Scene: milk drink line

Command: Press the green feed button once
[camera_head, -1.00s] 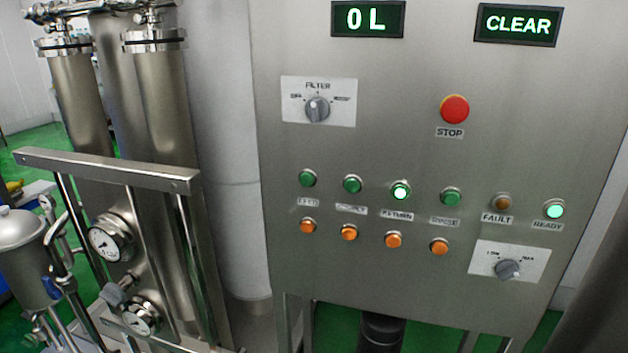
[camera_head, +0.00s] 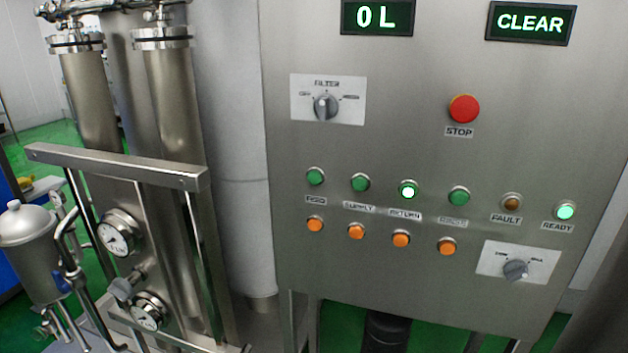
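The green feed button (camera_head: 315,176) is the leftmost in the row of green buttons on the steel control panel (camera_head: 420,135). It is unlit, and its small label below is hard to read. An orange button (camera_head: 314,224) sits under that label. To its right are the green supply button (camera_head: 360,183), the brightly lit return button (camera_head: 408,190) and another unlit green button (camera_head: 459,196). Neither of my grippers is in view.
The panel also has a red stop button (camera_head: 463,109), a filter knob (camera_head: 326,106), a lower knob (camera_head: 515,269), an amber fault lamp (camera_head: 511,202) and a lit ready lamp (camera_head: 565,211). Displays read "0 L" (camera_head: 377,16) and "CLEAR" (camera_head: 530,22). Steel filter piping (camera_head: 170,100) stands left.

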